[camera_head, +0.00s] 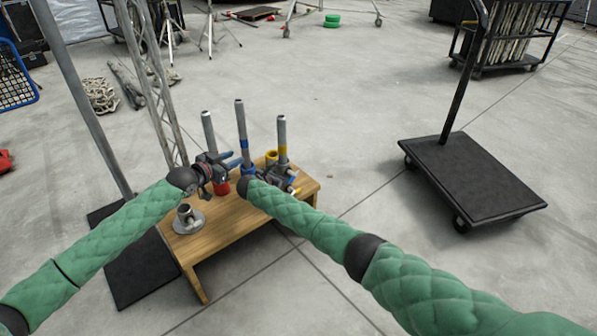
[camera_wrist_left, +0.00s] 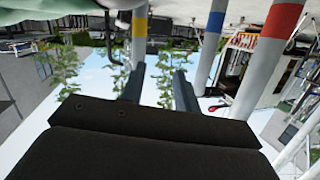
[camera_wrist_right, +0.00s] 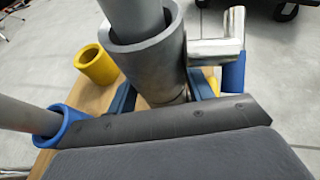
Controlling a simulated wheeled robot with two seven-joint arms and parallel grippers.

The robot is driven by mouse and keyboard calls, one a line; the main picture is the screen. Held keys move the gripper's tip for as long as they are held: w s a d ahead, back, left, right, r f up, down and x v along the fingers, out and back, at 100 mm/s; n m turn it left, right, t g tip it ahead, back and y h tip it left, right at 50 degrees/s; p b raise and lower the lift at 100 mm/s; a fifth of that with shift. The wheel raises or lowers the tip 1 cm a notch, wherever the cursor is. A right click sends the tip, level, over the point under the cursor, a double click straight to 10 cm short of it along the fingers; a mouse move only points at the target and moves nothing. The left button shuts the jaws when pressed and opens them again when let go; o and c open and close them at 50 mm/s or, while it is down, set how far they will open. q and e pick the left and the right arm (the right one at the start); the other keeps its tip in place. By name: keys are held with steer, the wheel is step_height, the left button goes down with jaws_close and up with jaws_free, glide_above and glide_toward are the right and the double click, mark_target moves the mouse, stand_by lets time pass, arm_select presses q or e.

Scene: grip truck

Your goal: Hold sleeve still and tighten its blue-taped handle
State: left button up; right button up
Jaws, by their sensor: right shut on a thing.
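The grey sleeve (camera_wrist_right: 158,62) stands upright on the bench around a grey pipe (camera_head: 282,138) with yellow tape. My right gripper (camera_head: 274,179) is shut on the sleeve, with a finger on each side of it in the right wrist view (camera_wrist_right: 160,92). A silver handle (camera_wrist_right: 215,48) sticks out from the sleeve, and its blue-taped end (camera_wrist_right: 233,72) points down in that view. My left gripper (camera_head: 230,161) is open and empty, left of the sleeve and above the bench. Its two fingers show apart in the left wrist view (camera_wrist_left: 158,84). My right gripper partly hides the sleeve in the head view.
The wooden bench (camera_head: 225,230) also bears a pipe (camera_head: 208,130) in a red collar, a blue-banded pipe (camera_head: 241,120), a yellow ring (camera_wrist_right: 97,66) and a metal flange (camera_head: 186,218). A black flat cart (camera_head: 475,180) stands at right.

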arm_select(q)
steer(key=w+d+r+m+g+h, duration=0.1)
steer(key=d+r+m+h, duration=0.15)
steer(key=d+m, duration=0.9)
steer(key=d+r+m+g+h, duration=0.1)
steer(key=d+m+h, duration=0.3)
steer(key=d+m, duration=0.7)
steer(key=s+d+f+m+g+y, duration=0.2)
steer(key=s+d+f+m+g, duration=0.15)
steer(key=d+m, duration=0.5)
steer(key=s+d+f+m+g+y, duration=0.1)
steer(key=s+d+f+m+g, duration=0.25)
steer(key=d+m, duration=0.5)
steer(key=s+d+f+m+g+y, duration=0.2)
steer(key=s+d+f+m+g, duration=0.3)
steer(key=d, duration=0.6)
steer(key=m+t+y, duration=1.4)
steer(key=m+y, duration=0.7)
steer(key=m, duration=0.1)
glide_toward(299, 171)
steer(key=shift+n, duration=0.25)
steer(key=x, duration=1)
steer(key=shift+w+f, duration=0.2)
steer(key=shift+w, duration=0.15)
